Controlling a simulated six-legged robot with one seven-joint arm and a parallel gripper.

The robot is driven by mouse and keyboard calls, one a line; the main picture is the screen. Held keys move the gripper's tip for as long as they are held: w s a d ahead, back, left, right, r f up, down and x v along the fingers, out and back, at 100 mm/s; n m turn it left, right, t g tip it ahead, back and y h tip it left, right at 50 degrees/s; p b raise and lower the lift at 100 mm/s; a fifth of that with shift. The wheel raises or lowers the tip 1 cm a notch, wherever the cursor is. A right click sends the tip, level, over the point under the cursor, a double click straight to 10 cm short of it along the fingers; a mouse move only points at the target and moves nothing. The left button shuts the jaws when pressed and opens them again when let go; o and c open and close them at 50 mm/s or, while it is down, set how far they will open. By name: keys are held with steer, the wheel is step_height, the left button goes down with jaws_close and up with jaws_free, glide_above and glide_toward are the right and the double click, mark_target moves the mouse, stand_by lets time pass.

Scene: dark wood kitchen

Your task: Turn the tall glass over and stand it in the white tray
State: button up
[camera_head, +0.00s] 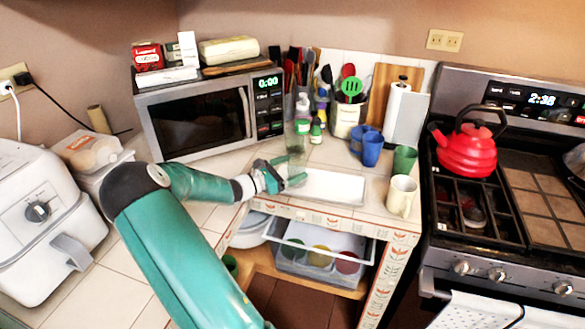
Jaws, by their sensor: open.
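The white tray (337,188) lies flat on the tiled counter near its front edge, to the right of my gripper. My gripper (294,178) is open, with its fingers pointing right at the tray's left end. A faint clear upright shape (297,157), which looks like the tall glass, stands right behind and beside the fingers. Its outline is hard to make out, and I cannot tell which end is up or whether the fingers touch it. I see nothing held in the gripper.
A pump bottle (302,118) stands behind the gripper, near the microwave (205,117). Blue cups (371,149), a green cup (404,160) and a cream mug (401,196) stand right of the tray. An open drawer (318,245) with containers is below. A stove (500,200) is at right.

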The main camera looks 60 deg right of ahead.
steer(key=v, duration=1.3)
steer(key=shift+r, duration=0.1)
steer(key=s+a+r+m+t+y, duration=0.2)
steer(key=a+r+t+y, duration=0.3)
steer(key=a, duration=0.9)
steer(key=s+a+r+m+t+y, duration=0.3)
steer(key=a+r+m+t+y, duration=0.1)
steer(key=a, duration=1.1)
steer(key=s+a+r+m+t+y, duration=0.3)
steer(key=a+r+m+t+y, duration=0.2)
steer(key=a, duration=1)
steer(key=shift+s+a+r+t+y, duration=0.15)
steer(key=shift+r+t+y, duration=0.15)
steer(key=shift+r+y, duration=0.5)
steer(key=shift+f, duration=0.15)
steer(key=shift+c, duration=0.2)
